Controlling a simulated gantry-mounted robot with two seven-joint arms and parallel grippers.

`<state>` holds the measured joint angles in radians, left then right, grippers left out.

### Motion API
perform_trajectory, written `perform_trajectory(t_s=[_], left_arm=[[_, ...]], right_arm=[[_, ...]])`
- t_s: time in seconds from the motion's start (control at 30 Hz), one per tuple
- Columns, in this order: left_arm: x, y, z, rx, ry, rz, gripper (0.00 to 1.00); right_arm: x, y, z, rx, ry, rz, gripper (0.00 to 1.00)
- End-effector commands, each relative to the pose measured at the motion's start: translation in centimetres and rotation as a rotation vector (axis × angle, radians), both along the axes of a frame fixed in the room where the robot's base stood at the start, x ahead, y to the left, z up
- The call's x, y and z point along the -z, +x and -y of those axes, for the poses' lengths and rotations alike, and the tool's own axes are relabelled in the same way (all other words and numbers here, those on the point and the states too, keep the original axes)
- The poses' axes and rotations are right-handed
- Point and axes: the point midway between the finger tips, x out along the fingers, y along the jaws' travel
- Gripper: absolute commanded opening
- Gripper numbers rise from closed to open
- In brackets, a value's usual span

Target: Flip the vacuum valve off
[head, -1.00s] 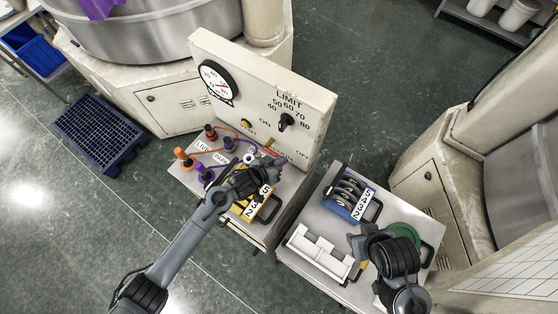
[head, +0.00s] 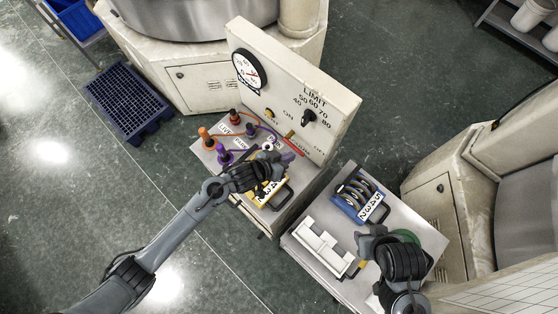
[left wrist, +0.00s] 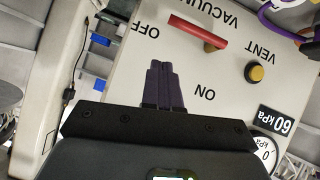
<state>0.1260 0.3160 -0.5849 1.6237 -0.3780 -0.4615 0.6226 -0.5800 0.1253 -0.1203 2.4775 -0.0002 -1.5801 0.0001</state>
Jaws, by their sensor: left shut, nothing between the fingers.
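The vacuum valve (left wrist: 197,32) has a red bar handle on a brass-coloured stem, set in the pale panel (left wrist: 130,70). In the left wrist view its labels are upside down; the handle slants from the stem towards the OFF side, with ON lower in the picture. In the head view the valve (head: 291,138) is at the panel's lower part. My left gripper (left wrist: 163,70) is shut and empty in front of the panel, apart from the handle in the wrist picture. In the head view the left gripper (head: 288,158) is just below the valve. My right gripper (head: 366,240) is over the right-hand cart; its fingers are unclear.
The panel also bears a yellow vent button (left wrist: 255,72), a round gauge (head: 247,69) and a black limit knob (head: 309,117). Orange and purple plugs with cables (head: 223,154) stand left of my gripper. A blue weight holder (head: 358,198) and white rack (head: 325,246) are on the right-hand cart.

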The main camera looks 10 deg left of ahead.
Motion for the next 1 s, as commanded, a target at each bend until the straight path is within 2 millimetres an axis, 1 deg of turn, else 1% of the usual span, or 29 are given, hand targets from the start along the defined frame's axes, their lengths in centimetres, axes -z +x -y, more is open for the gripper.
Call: perform_trajectory(t_s=[0.03, 0.1, 0.3, 0.53, 1.0], left_arm=[[-0.3, -0.6, -0.5, -0.001, 0.001, 0.000, 0.00], [-1.0, -1.3, -1.0, -0.001, 0.000, 0.001, 0.00], [-2.1, -2.6, -2.0, -0.001, 0.000, 0.000, 0.00], [-2.7, -3.1, -2.3, -0.002, -0.001, 0.000, 0.00], [-2.5, -3.3, -2.3, -0.002, -0.001, -0.005, 0.00]], right_arm=[[0.2, 0.0, 0.0, 0.001, 0.001, 0.000, 0.41], [0.3, 0.0, -0.1, 0.001, 0.002, 0.000, 0.41], [0.4, 0.0, -0.1, 0.004, 0.007, 0.001, 0.41], [0.4, 0.0, -0.2, 0.006, 0.010, 0.002, 0.41], [0.3, 0.0, -0.1, 0.003, 0.006, 0.002, 0.41]])
